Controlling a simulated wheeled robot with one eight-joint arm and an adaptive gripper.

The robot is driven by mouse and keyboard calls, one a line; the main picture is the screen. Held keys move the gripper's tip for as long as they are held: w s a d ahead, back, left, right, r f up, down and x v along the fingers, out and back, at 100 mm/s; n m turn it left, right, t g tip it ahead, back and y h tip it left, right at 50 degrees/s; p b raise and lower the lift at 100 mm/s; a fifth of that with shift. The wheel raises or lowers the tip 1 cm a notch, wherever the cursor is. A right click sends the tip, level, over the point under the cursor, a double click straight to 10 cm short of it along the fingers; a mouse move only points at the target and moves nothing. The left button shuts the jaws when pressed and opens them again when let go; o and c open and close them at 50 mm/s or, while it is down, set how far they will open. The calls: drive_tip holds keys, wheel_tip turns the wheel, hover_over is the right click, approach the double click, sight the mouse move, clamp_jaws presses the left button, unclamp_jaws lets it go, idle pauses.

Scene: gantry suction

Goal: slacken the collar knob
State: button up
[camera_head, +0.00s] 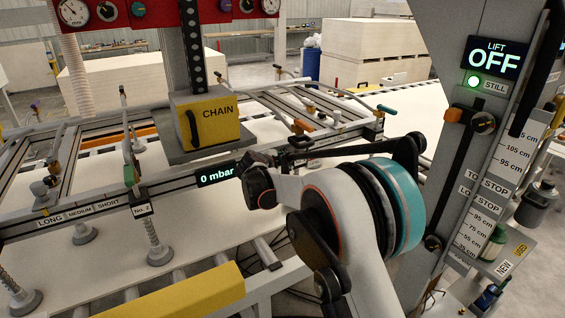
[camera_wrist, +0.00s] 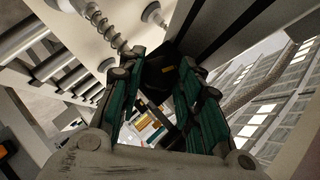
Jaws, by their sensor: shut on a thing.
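My gripper (camera_head: 262,178) is beside the suction frame's front beam (camera_head: 85,220), just right of the "0 mbar" display. In the head view my own wrist and arm hide the grip, so I cannot tell how far the knob is turned. A spring-mounted suction cup (camera_wrist: 108,28) shows close by in the wrist view.
The column (camera_head: 440,190) at the right carries stop marks, black knobs and a lit "LIFT OFF" sign (camera_head: 494,57). The yellow "CHAIN" box (camera_head: 210,118) hangs above the frame. A pale board (camera_head: 120,262) lies under the suction cups. A yellow bar (camera_head: 185,295) lies in front.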

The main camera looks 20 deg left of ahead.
drive_tip(key=o, duration=1.1)
drive_tip(key=shift+f, duration=0.1)
drive_tip(key=shift+c, duration=0.2)
drive_tip(key=v, duration=1.2)
drive_tip(key=shift+a, duration=0.1)
